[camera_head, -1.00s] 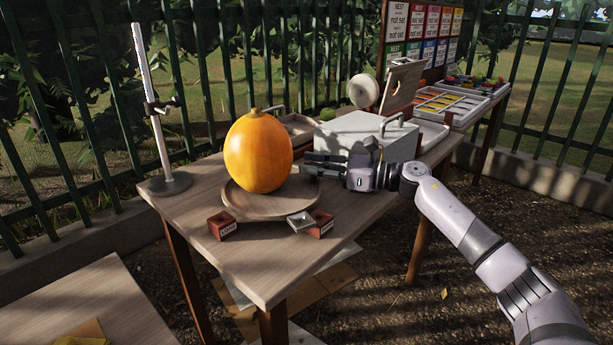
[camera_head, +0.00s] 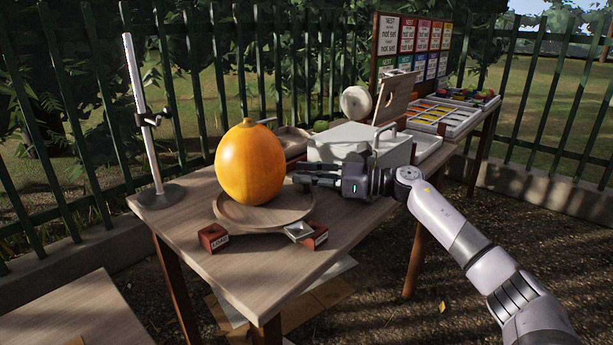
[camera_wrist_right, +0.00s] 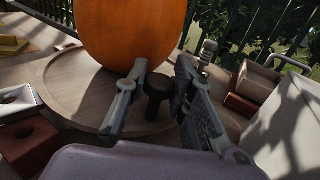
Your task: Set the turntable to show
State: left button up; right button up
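The turntable (camera_head: 235,211) is a round wooden disc on the near table. A large orange fruit (camera_head: 250,160) stands upright on it; its lower part shows in the right wrist view (camera_wrist_right: 125,30). My right gripper (camera_head: 300,181) reaches in from the right, at the turntable's right edge. In the right wrist view my right gripper (camera_wrist_right: 160,105) has its two fingers apart. A dark round knob (camera_wrist_right: 159,87) stands by the turntable's rim, between the fingers' lines; I cannot tell whether either finger touches it. My left gripper is out of view.
Two small reddish boxes (camera_head: 213,237) (camera_head: 319,238) and a small metal tray (camera_head: 298,231) lie before the turntable. A stand with a pole (camera_head: 160,195) is at left. A pale box with a handle (camera_head: 345,143) stands behind my gripper. A sign board (camera_head: 377,60) stands behind.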

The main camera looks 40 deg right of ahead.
jog(key=o, duration=0.5)
jog(key=shift+a, duration=0.1)
jog(key=shift+c, duration=0.2)
jog(key=v, duration=0.6)
jog(key=shift+s+f, duration=0.1)
jog(key=shift+s, duration=0.05)
jog(key=shift+s+d, duration=0.4)
jog(key=shift+d, duration=0.15)
jog(key=shift+c, duration=0.5)
